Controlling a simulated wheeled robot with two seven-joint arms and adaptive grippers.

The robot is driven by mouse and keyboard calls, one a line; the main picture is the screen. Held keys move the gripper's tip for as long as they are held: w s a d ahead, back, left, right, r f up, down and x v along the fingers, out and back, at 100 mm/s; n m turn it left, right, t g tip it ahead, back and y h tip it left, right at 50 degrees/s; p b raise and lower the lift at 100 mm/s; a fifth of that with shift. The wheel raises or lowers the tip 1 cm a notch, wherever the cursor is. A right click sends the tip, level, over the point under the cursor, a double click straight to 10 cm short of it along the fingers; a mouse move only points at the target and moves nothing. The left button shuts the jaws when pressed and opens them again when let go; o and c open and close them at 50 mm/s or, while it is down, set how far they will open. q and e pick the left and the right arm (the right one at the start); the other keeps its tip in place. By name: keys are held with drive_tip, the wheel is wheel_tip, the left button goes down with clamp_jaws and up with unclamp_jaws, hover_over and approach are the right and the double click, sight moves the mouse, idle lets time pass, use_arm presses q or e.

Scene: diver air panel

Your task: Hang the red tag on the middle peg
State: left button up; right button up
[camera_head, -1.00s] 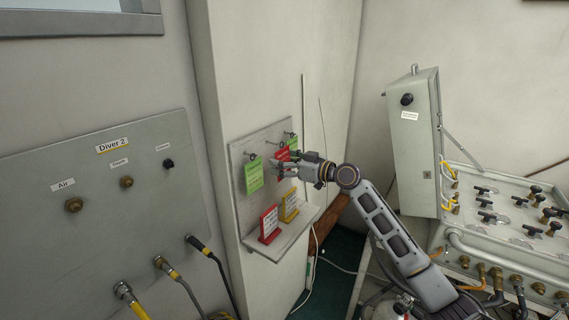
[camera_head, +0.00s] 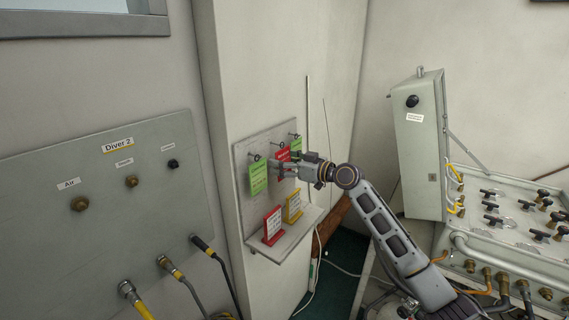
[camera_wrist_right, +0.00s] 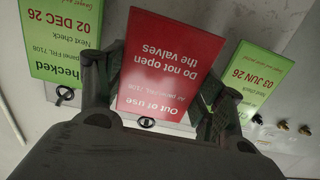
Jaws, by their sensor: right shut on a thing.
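The red tag (camera_head: 283,155) is at the middle peg (camera_head: 283,145) of the small wall board, between two green tags. In the right wrist view the red tag (camera_wrist_right: 170,60) appears upside down, reading "Out of use, Do not open the valves". The middle peg's ring (camera_wrist_right: 146,122) shows at the tag's hole edge; I cannot tell whether the tag's weight rests on it. My right gripper (camera_head: 284,168) is shut on the red tag, with a finger at each side of it in the wrist view (camera_wrist_right: 158,100). My left gripper is not in view.
Green tags hang on the left peg (camera_head: 258,178) and right peg (camera_head: 296,142). A red-framed card (camera_head: 273,226) and a yellow-framed card (camera_head: 293,207) stand on the shelf (camera_head: 284,243) below. The Diver 2 panel (camera_head: 100,220) is at left, a valve console (camera_head: 510,215) at right.

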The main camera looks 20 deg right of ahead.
drive_tip(key=shift+w+a, duration=0.3)
drive_tip(key=shift+w, duration=0.1)
idle(1.0)
drive_tip(key=shift+f+b, duration=0.25)
drive_tip(key=shift+b, duration=0.35)
idle(0.5)
drive_tip(key=o, duration=0.9)
drive_tip(key=shift+v, duration=6)
drive_tip(key=shift+f, duration=0.1)
